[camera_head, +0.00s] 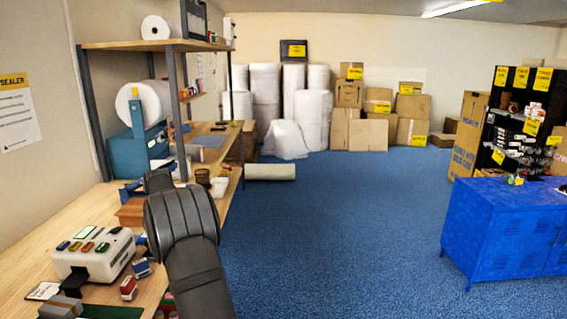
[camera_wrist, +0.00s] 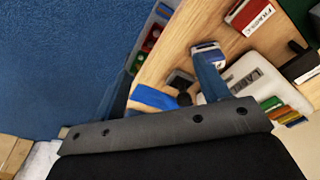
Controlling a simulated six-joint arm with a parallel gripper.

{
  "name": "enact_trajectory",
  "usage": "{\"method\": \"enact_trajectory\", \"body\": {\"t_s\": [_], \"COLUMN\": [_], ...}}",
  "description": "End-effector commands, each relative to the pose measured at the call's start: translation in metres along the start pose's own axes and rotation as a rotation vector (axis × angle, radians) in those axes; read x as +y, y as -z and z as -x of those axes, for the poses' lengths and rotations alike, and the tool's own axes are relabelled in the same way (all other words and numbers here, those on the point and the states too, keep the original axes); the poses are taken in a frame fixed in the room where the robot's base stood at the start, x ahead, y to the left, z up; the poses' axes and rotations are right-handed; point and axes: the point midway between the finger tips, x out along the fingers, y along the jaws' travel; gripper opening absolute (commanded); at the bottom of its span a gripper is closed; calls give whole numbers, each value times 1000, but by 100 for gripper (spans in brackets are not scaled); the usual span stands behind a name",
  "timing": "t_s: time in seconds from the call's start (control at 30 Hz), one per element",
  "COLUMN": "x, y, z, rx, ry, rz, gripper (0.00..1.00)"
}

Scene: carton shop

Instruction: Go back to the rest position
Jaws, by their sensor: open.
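The gripper is above the bench's edge, beside a white label machine (camera_head: 93,253) with coloured buttons. That machine also shows in the wrist view (camera_wrist: 262,82), to the right of the fingers.
Small stampers (camera_head: 128,288) stand near the machine. A blue dispenser (camera_head: 128,152) with a white roll and a shelf (camera_head: 130,45) rise behind. A blue cabinet (camera_head: 500,225) stands at right, wrapped rolls (camera_head: 310,110) and cartons (camera_head: 370,133) at the back. The blue floor (camera_head: 340,220) between is clear.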

Motion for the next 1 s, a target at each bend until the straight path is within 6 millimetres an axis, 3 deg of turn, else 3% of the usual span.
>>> {"method": "enact_trajectory", "body": {"t_s": [0.1, 0.47, 1.0], "x": [17, 62, 118], "y": [-12, -53, -129], "z": [10, -32, -84], "rx": [-1, -3, -3], "ry": [0, -16, -40], "rz": [-8, -133, -316], "gripper": [68, 68, 68]}}
